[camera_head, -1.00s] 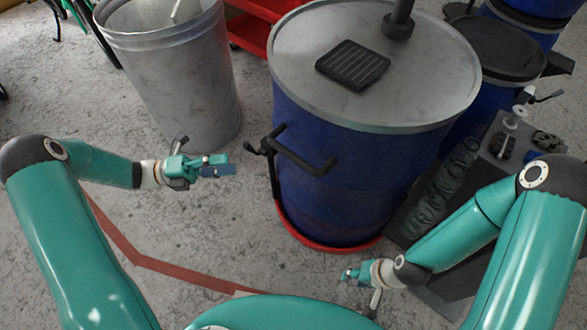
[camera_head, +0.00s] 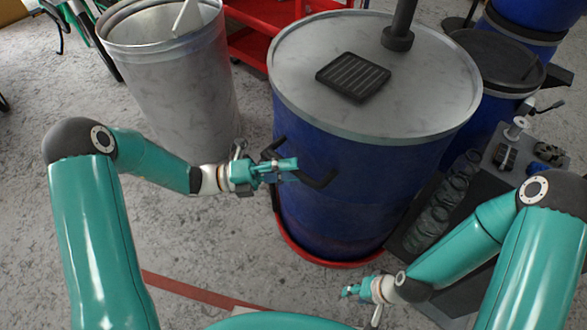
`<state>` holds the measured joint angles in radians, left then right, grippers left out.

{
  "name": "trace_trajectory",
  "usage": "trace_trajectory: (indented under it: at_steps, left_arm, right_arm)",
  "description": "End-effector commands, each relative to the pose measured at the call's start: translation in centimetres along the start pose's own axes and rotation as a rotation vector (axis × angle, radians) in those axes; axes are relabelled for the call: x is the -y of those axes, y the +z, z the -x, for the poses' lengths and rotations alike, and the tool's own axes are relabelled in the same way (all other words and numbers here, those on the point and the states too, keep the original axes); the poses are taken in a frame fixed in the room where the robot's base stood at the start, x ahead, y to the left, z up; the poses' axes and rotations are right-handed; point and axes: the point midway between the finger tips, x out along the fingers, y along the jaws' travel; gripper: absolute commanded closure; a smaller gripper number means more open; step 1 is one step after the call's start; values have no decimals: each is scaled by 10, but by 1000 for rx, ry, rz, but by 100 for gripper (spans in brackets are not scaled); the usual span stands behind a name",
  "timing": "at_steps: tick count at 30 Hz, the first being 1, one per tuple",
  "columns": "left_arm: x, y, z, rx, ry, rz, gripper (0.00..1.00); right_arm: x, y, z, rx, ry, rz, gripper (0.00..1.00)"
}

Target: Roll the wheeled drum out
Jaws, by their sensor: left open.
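The wheeled drum (camera_head: 335,205) is a large blue barrel with a grey lid (camera_head: 310,60), standing upright on a red round base (camera_head: 325,259). The drum's wheels are hidden.
A grey metal bin (camera_head: 175,80) stands left of the drum. A red cart (camera_head: 250,45) is behind. Another blue drum with a black lid (camera_head: 495,55) and a dark grey unit with a coiled hose (camera_head: 440,205) stand close on the right. The concrete floor at front left is clear, with a red line (camera_head: 190,290).

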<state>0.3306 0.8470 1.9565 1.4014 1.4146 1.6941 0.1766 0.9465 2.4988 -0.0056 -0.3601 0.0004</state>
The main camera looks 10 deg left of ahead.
Motion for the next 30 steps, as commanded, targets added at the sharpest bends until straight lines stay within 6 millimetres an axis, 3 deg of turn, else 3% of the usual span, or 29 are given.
trace_trajectory:
  at_steps: [4,13,14,21,30]
  left_arm:
    - [0,-1,-11,-1,0,1,57]
    - [0,0,-12,0,0,1,57]
    - [0,0,-12,0,0,1,58]
    - [0,0,-12,0,1,1,98]
    - [-1,0,-12,0,2,2,100]
  right_arm:
    - [0,0,-1,0,0,0,60]
    - [0,0,-1,0,0,0,60]
    - [0,0,-1,0,0,0,60]
    - [0,0,-1,0,0,0,60]
    - [0,0,-1,0,0,0,60]
